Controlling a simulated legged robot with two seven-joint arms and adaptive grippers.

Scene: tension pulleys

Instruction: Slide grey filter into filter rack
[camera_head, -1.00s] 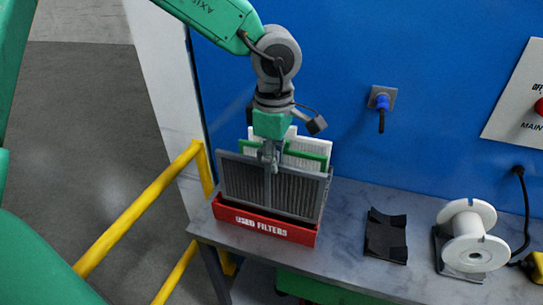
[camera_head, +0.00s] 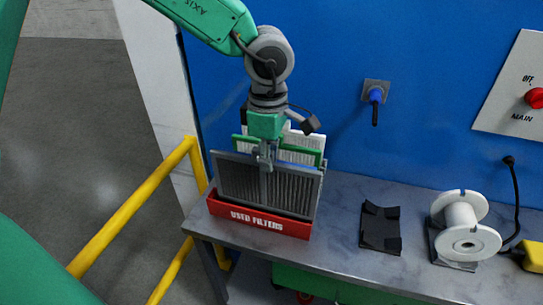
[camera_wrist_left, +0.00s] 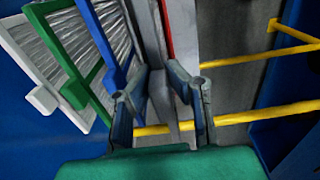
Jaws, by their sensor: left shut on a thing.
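The grey filter (camera_head: 268,186), a dark pleated panel in a grey frame, stands upright in the front of the red bin marked USED FILTERS (camera_head: 257,221); the bin's front wall hides its lower edge. My left gripper (camera_head: 266,157) is shut on the filter's top middle. In the left wrist view my left gripper (camera_wrist_left: 164,98) has its fingers on either side of a grey bar. Behind the grey filter stand a green-framed filter (camera_head: 313,157) and a white one (camera_head: 304,141). A blue-framed filter (camera_wrist_left: 107,38) shows in the left wrist view. I see nothing marked as a filter rack.
The grey table (camera_head: 338,225) is clear just right of the bin. Farther right are a black cradle (camera_head: 380,230), a white spool (camera_head: 463,228) and a yellow object (camera_head: 533,256). A blue wall (camera_head: 345,60) stands behind. A yellow rail (camera_head: 125,212) runs at the left.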

